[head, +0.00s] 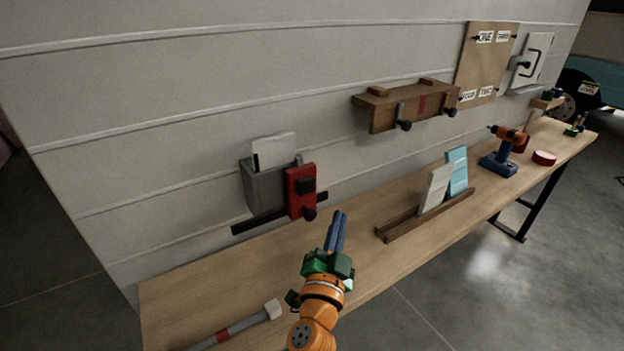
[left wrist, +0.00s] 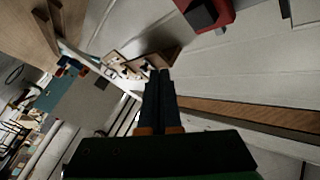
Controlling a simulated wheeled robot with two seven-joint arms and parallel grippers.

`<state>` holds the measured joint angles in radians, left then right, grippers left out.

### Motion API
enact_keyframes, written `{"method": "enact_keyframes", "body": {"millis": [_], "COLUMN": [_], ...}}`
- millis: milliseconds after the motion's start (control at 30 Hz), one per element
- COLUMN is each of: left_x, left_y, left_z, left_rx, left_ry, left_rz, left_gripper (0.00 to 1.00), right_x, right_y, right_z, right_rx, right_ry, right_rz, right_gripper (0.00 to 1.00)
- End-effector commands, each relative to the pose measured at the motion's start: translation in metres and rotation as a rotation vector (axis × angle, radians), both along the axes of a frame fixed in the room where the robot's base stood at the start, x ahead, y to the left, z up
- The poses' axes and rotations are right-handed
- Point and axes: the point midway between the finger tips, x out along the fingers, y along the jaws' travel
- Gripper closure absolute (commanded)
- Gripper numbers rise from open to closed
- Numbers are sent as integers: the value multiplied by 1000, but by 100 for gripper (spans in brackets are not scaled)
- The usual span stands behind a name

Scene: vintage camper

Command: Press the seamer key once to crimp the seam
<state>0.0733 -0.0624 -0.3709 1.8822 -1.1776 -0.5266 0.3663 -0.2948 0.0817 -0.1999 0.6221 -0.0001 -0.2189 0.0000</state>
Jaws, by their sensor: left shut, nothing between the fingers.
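The seamer is fixed on the wall, a grey box (head: 268,190) with a red front block (head: 295,203). My right gripper is in neither view.
A wooden bench (head: 190,293) runs along the wall. A grey rod with a pale end (head: 245,323) lies at its near left. A wooden rack (head: 400,228) with upright cards stands right of my gripper. A wooden shelf box (head: 410,108) hangs above; a drill (head: 500,152) stands farther right.

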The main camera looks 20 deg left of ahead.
Motion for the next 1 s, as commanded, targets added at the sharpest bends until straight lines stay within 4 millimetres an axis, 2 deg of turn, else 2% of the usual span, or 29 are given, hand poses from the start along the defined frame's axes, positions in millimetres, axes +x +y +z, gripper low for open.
{"method": "enact_keyframes", "body": {"millis": [300,700,1000], "left_x": [4,39,54], "left_y": [4,50,69], "left_z": [0,0,-1], "left_rx": [3,2,1], "left_ry": [2,2,2], "left_rz": [-1,1,-1], "left_gripper": [100,100,100], "right_x": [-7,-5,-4], "right_y": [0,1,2], "right_z": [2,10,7], "right_rx": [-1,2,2], "right_ry": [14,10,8], "right_rz": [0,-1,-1], "right_gripper": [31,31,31]}}
